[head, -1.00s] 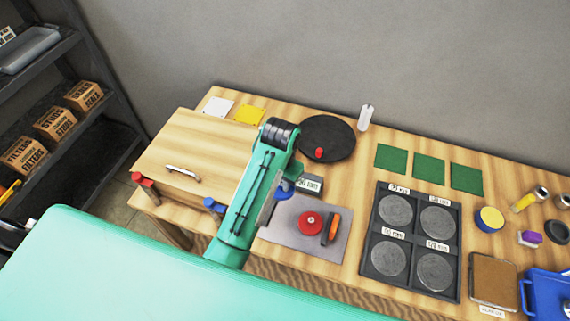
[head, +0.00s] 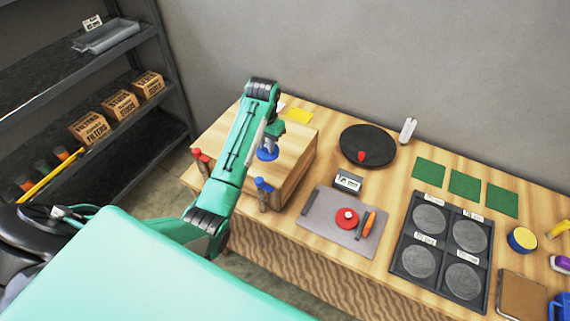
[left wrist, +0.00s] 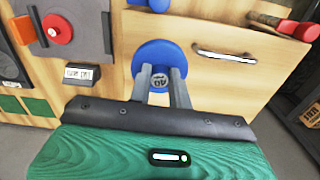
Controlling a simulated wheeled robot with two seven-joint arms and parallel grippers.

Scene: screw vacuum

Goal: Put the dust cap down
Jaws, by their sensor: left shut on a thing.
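My left gripper (head: 266,146) is shut on a round blue cap (head: 268,154), which I take to be the dust cap. In the left wrist view, the cap (left wrist: 158,58) shows as a blue disc with a pale marked centre, between the two grey fingers (left wrist: 161,85). In the head view it is over or beside the wooden drawer box (head: 285,172) at the bench's left end. I cannot tell whether it touches the wood. My right gripper is not in view.
A grey mat (head: 323,221) holds a red disc (head: 347,218) and an orange-handled tool (head: 369,223). Nearby are a label block (head: 348,181), a round black tray (head: 367,146) and a dark four-place tray (head: 444,246).

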